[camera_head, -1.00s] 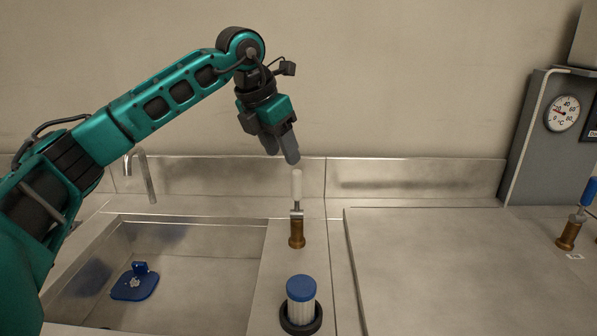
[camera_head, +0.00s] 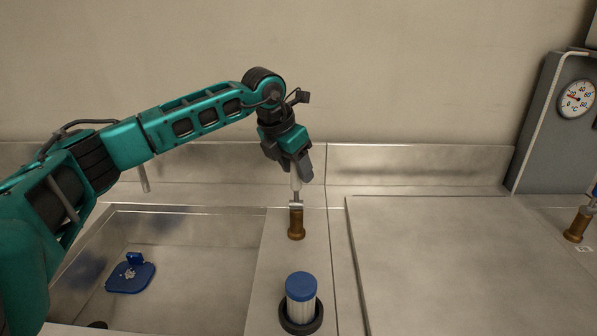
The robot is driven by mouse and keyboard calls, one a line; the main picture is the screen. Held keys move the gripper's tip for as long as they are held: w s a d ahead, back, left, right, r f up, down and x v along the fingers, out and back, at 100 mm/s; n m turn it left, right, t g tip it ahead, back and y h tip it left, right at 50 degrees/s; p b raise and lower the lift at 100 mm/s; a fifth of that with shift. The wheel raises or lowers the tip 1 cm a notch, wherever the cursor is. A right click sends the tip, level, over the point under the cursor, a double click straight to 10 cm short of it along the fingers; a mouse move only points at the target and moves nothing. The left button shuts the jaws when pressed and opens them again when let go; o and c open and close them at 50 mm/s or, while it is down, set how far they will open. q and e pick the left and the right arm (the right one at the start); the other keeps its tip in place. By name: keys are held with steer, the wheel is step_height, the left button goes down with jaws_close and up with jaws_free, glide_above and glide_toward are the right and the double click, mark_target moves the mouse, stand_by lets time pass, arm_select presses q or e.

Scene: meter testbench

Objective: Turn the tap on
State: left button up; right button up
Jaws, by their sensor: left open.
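A tap valve with a brass body (camera_head: 296,224) stands upright on the steel strip right of the sink. Its white lever handle (camera_head: 296,185) points up, and its top is partly hidden by my left gripper. My left gripper (camera_head: 301,172) is open and points down at the handle, its fingers overlapping the handle's upper end in the picture. I cannot tell whether they touch it. The curved steel spout (camera_head: 143,178) at the back of the sink is mostly hidden behind my left arm. My right gripper is not in view.
A blue-capped white cylinder (camera_head: 300,292) in a black ring stands in front of the valve. The sink (camera_head: 200,262) holds a blue flat object (camera_head: 130,274). At right are a bare worktop (camera_head: 450,270), a brass valve (camera_head: 577,224) and a grey panel with a dial (camera_head: 577,99).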

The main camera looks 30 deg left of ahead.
arm_select(q)
steer(key=shift+x, duration=1.15)
jaws_close()
